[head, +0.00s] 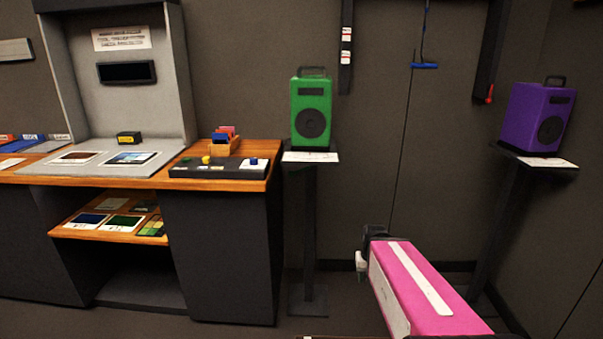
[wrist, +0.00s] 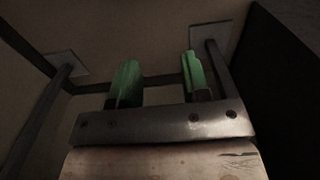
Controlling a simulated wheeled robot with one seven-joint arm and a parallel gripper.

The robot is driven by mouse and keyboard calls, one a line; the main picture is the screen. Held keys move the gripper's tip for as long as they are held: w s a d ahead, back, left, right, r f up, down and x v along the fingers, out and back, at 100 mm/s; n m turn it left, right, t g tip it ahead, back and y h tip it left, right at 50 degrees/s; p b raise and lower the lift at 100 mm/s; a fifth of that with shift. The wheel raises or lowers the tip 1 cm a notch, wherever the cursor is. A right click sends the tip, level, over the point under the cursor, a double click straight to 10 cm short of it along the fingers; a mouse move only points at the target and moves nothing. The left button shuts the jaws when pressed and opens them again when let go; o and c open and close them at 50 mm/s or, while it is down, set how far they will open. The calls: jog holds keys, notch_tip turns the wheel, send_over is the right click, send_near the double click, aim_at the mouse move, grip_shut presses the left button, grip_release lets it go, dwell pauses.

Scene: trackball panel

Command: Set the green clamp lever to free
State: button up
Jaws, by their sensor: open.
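A low dark control panel (head: 218,168) lies on the front right of the wooden counter. It carries a yellow ball (head: 206,160) and a white-and-blue knob (head: 253,162). A small greenish part shows at the panel's left end, too small to tell whether it is the green clamp lever or how it is set. My gripper (wrist: 158,78) is open in the wrist view, its two green fingers apart with nothing between them. In the head view my pink arm is at the lower right, well away from the panel; its fingers are not clear there.
The wooden counter (head: 130,180) has a grey booth, cards and a small box of coloured items (head: 226,142). A green speaker (head: 311,112) and a purple speaker (head: 540,118) stand on dark pedestals. Open floor lies between the pedestals.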

jog(key=shift+c, duration=0.4)
jog(key=w+a+r+m+t+y, duration=0.1)
jog(key=w+a+r+t+y, duration=0.1)
jog(key=w+a+r+y, duration=0.35)
jog(key=w+a+r+t+y, duration=0.3)
jog(key=w+a, duration=0.3)
jog(key=a, duration=0.3)
jog(key=w+a+r+m+t+y, duration=0.2)
jog(key=w+a+r+m+t, duration=0.15)
jog(key=w+r, duration=0.35)
jog(key=w+a+r+m+t+y, duration=0.25)
jog(key=w+r+t, duration=0.25)
jog(key=r, duration=0.5)
jog(key=x, duration=1)
jog(key=shift+d, duration=0.15)
